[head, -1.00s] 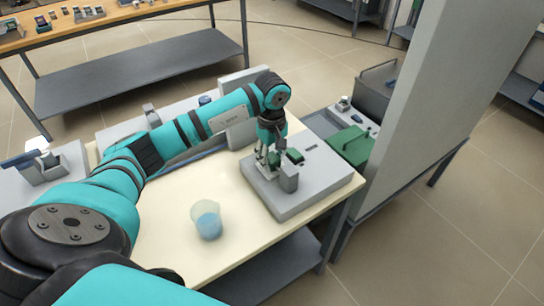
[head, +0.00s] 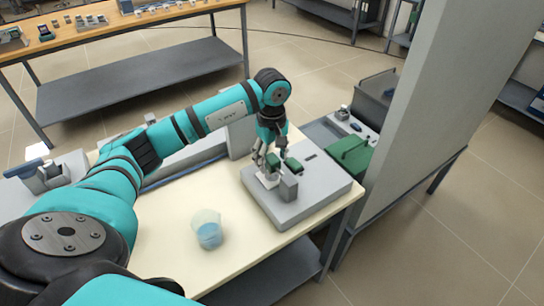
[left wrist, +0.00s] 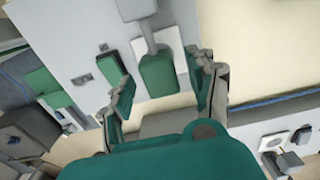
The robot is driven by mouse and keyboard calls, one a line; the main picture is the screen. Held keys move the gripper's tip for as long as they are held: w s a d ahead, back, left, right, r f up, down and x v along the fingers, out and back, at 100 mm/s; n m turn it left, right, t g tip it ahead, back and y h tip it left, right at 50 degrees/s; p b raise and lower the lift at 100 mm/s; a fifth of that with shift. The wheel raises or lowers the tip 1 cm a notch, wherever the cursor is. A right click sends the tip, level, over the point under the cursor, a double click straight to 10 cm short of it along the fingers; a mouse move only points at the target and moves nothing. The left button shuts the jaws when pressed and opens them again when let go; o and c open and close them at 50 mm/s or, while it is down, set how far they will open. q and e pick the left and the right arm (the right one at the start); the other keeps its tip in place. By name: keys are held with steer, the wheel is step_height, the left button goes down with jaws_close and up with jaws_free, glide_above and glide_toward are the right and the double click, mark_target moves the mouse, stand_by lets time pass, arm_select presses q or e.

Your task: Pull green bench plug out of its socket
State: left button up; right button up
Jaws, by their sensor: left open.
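The grey bench unit (head: 300,205) sits on the table. A green plug (head: 273,161) stands on its near side, partly behind my left gripper. In the left wrist view the green plug (left wrist: 157,74) lies between the spread fingers of my left gripper (left wrist: 165,88), on a white socket plate (left wrist: 172,42). A gap shows on both sides of it, so the fingers do not grip it. In the head view my left gripper (head: 268,166) points down over the unit. A second green piece (head: 293,164) sits beside the plug. My right gripper is not in view.
A tall grey panel (head: 425,110) rises to the right. A green-topped device (head: 350,153) lies behind the unit. The front tabletop is mostly clear.

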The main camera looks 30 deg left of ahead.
mark_target(272, 158)
arm_select(q)
step_height(272, 158, up, 12)
stand_by(0.6)
stand_by(0.4)
